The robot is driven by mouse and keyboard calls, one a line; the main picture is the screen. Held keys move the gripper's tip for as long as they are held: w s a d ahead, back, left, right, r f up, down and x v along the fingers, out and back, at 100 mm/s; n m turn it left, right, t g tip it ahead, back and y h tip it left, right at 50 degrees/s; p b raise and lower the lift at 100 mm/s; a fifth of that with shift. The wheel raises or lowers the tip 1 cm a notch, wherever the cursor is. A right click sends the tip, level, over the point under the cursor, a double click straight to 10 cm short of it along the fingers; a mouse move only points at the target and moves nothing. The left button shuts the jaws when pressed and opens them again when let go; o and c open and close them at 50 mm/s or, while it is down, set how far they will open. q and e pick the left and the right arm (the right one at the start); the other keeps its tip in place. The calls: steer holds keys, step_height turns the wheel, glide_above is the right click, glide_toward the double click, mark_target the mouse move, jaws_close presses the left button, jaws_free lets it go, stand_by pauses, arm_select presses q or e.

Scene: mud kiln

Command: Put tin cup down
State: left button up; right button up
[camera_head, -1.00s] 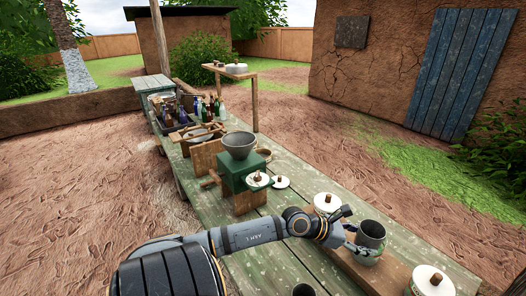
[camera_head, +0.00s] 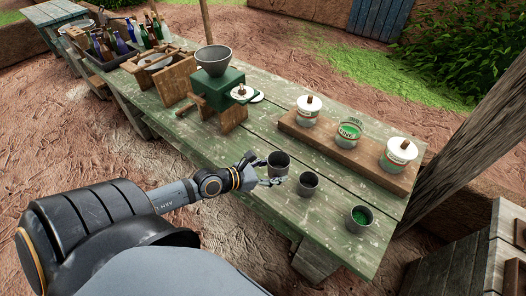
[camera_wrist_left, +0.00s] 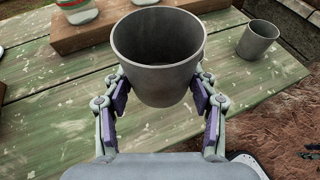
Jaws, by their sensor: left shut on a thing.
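A grey tin cup (camera_head: 278,165) is in my left gripper (camera_head: 264,172), near the front edge of the green plank table (camera_head: 240,146). In the left wrist view the fingers (camera_wrist_left: 160,112) grip the cup (camera_wrist_left: 158,62) from both sides. It is upright and looks empty, though its bottom is dark. I cannot tell whether its base touches the table. A third cup (camera_head: 360,220) with green contents stands farther right. My right gripper is not in view.
A green box (camera_head: 216,92) with a grey bowl (camera_head: 212,62) stands left. A wooden post (camera_head: 470,130) rises at right.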

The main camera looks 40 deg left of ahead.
arm_select(q)
steer(key=b, duration=0.9)
glide_above(264, 170)
steer(key=d, duration=0.1)
steer(key=f, duration=0.5)
steer(key=s+f, duration=0.1)
steer(key=f, duration=0.1)
steer(key=shift+f, duration=0.15)
steer(key=shift+w+a+f, duration=0.2)
steer(key=shift+a+f, duration=0.05)
steer(key=shift+a, duration=0.1)
steer(key=shift+w+a+f, duration=0.1)
steer(key=shift+f, duration=0.05)
steer(key=f, duration=0.1)
steer(key=f+b, duration=0.1)
steer(key=f, duration=0.1)
steer(key=shift+w+a+f, duration=0.15)
steer(key=shift+w+f, duration=0.05)
steer(key=shift+f, duration=0.05)
steer(key=shift+f, duration=0.2)
steer(key=o, duration=1.3)
